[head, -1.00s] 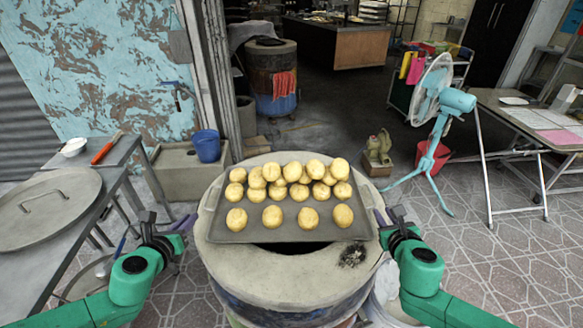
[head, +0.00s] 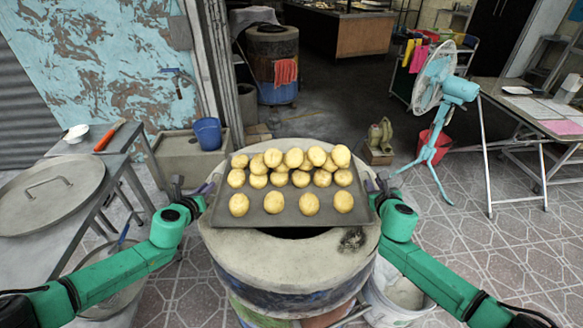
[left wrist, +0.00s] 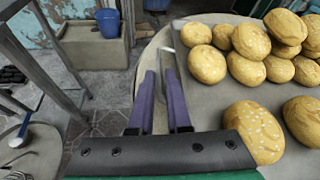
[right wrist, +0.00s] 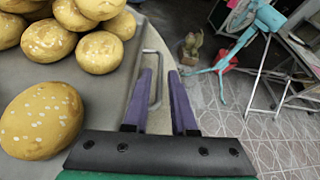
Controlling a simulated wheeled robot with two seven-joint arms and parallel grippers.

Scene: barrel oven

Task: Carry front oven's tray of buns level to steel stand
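The grey tray (head: 255,212) of round golden buns (head: 297,160) lies across the mouth of the front barrel oven (head: 265,260) and looks about level. My left gripper (head: 202,188) is at the tray's left edge. In the left wrist view, its purple fingers (left wrist: 162,90) stand apart beside the edge, with a bit of the left handle (left wrist: 166,50) showing near their tips. My right gripper (head: 377,183) is at the tray's right edge. In the right wrist view, its fingers (right wrist: 160,85) stand apart with the wire handle (right wrist: 157,75) between them; a gap shows.
A steel stand (head: 118,165) at the left carries a round lid (head: 45,200), a red-handled tool (head: 109,136) and a white bowl (head: 76,133). A blue bucket (head: 208,133) stands behind. A fan (head: 445,90) and a table (head: 530,115) are at the right. A white bucket (head: 395,295) stands beside the oven.

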